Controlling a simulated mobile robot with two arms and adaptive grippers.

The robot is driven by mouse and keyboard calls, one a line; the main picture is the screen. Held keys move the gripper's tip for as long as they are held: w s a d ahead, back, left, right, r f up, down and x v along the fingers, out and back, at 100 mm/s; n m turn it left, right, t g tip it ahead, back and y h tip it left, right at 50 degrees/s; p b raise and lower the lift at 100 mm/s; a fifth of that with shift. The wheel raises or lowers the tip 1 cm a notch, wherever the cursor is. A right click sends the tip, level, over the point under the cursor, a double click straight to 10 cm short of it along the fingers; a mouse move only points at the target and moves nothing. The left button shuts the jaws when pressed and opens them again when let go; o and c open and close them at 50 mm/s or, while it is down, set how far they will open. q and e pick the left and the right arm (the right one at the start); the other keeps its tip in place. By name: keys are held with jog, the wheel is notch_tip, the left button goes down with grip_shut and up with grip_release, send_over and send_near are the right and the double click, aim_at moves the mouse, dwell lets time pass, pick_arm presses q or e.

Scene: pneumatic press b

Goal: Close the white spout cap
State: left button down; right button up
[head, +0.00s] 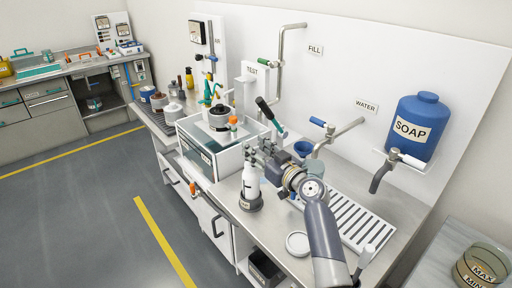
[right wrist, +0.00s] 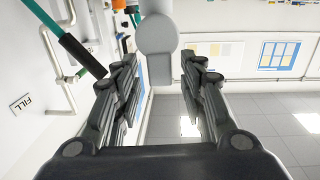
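A white bottle (head: 251,180) stands upright in a dark labelled base on the counter. My right gripper (head: 258,158) is beside and behind its top. In the right wrist view the fingers of my right gripper (right wrist: 158,62) are spread apart. A white rounded piece with a short stem (right wrist: 155,45), seemingly the bottle's spout cap, shows between and beyond the fingertips. No grip on it is visible. Whether the cap is open or shut is hard to tell, as the gripper partly hides the bottle top in the head view. My left gripper is not in view.
A clear-walled tank (head: 200,160) stands left of the bottle. A green lever with a dark grip (head: 266,112) rises behind my gripper. A slatted drain (head: 350,215), a white round lid (head: 297,243) and a blue soap tank (head: 418,122) are to the right.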

jog(key=shift+w+a, duration=0.1)
jog(key=shift+w, duration=0.05)
grip_shut()
